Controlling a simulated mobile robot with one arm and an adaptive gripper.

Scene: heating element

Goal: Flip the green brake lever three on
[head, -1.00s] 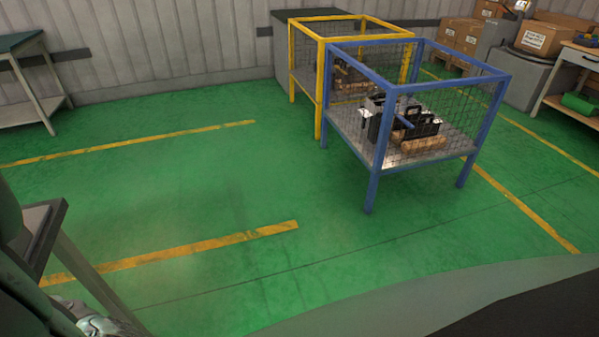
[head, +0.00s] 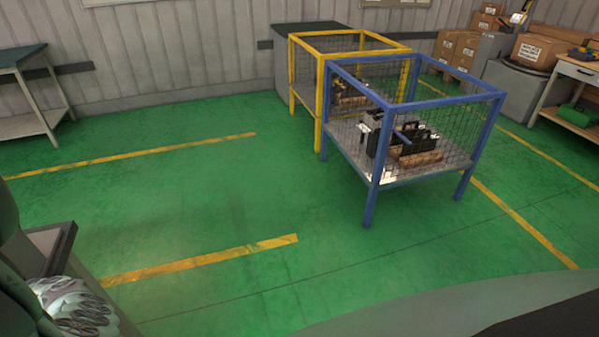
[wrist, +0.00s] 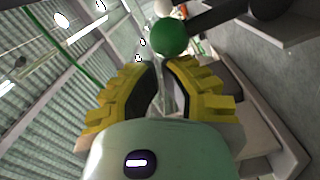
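In the wrist view, a green ball-shaped knob (wrist: 169,37) shows just beyond the fingertips of my gripper (wrist: 160,64). A dark rod (wrist: 215,15) runs near the knob towards the upper right; I cannot tell whether they join. A white ball (wrist: 163,7) is partly visible behind the knob. The yellow-and-black fingers come close together at the tips, with a narrow pale gap between them. Nothing is clearly held, and the knob looks apart from the fingers. I cannot tell which numbered lever this is. The head view shows no brake lever and not my fingers.
In the head view, a blue mesh cage (head: 368,205) and a yellow one (head: 320,105) stand on green floor. A bench (head: 25,125) is at left, with cardboard boxes (head: 535,48) at upper right. A silvery ribbed shape (head: 75,305) is at lower left. The middle floor is clear.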

